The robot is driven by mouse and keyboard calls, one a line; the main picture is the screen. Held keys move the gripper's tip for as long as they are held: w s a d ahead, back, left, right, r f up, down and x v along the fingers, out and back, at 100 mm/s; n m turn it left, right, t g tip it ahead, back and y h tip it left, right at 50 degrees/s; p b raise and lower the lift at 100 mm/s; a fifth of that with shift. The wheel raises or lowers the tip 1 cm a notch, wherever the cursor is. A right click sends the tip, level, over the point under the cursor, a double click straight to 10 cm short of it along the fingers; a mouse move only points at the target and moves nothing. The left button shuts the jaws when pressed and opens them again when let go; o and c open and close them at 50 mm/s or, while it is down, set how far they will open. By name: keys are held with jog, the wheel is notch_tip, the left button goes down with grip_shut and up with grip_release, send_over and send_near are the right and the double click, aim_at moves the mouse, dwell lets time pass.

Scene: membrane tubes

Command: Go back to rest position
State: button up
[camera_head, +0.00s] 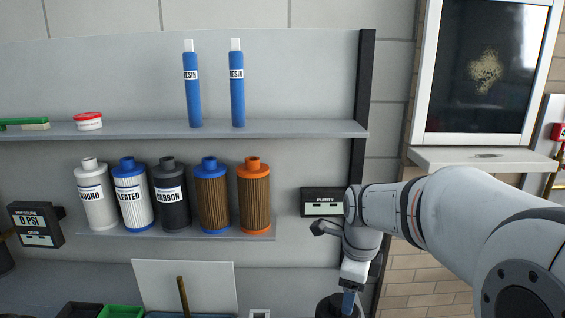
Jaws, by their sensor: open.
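My arm reaches in from the right. My gripper (353,273) is at its end, pointing down at the lower middle right, and is open. A narrow blue piece (348,302) shows just below it, at the mouth of a dark round housing (326,307) cut by the bottom edge. I cannot tell whether the gripper touches the blue piece. Two blue resin tubes with white tops, a left one (192,90) and a right one (237,90), stand upright on the upper shelf (290,129), apart from the gripper.
A lower shelf (180,235) holds several filter cartridges, from white (95,195) to orange (253,197). A purity display (322,202) is close left of my wrist. A pressure display (37,225) hangs at left. A dark framed panel (485,70) is at upper right.

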jog(key=s+n+t, duration=0.2)
jog(key=s+n, duration=1.2)
jog(key=n, duration=0.8)
jog(key=shift+s+d+n, duration=0.2)
jog(key=shift+s+n, duration=0.1)
jog(key=shift+w, duration=0.1)
jog(key=shift+c, duration=0.3)
